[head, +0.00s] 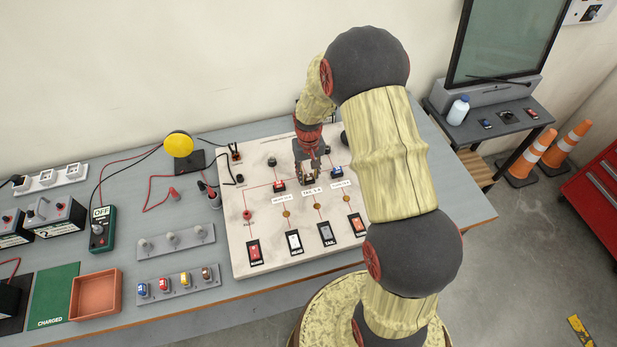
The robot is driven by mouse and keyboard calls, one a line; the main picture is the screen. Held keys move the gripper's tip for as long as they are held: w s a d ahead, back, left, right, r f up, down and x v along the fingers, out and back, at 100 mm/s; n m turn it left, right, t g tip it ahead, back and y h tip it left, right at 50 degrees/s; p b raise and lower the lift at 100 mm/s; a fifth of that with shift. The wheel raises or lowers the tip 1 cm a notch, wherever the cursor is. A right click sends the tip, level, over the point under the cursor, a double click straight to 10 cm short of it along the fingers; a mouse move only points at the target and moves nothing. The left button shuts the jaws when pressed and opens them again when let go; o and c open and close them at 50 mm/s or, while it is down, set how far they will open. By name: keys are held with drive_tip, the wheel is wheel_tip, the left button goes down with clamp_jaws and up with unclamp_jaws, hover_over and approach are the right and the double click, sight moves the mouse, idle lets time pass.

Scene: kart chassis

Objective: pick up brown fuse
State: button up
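The brown fuse (207,274) stands at the right end of a small grey rack (180,291) near the front of the bench, left of the white circuit board. A yellow fuse (186,279), a red fuse (165,284) and a blue fuse (143,290) stand in the same rack. My gripper (308,176) points down over the upper middle of the circuit board (243,262), to the right of and farther back than the brown fuse. A small pale part shows between its fingers; I cannot tell whether they grip it.
A yellow lamp (179,145) stands behind. My arm hides the board's right side.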

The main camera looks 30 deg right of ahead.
drive_tip(key=c, duration=0.5)
drive_tip(key=shift+r, duration=0.15)
drive_tip(key=shift+r, duration=0.3)
wheel_tip(320, 180, up, 2)
drive_tip(key=s+a+r+p, duration=0.1)
drive_tip(key=s+a+r, duration=0.5)
drive_tip(key=s+r, duration=0.4)
drive_tip(key=shift+s+a, duration=0.4)
drive_tip(key=shift+s, duration=0.75)
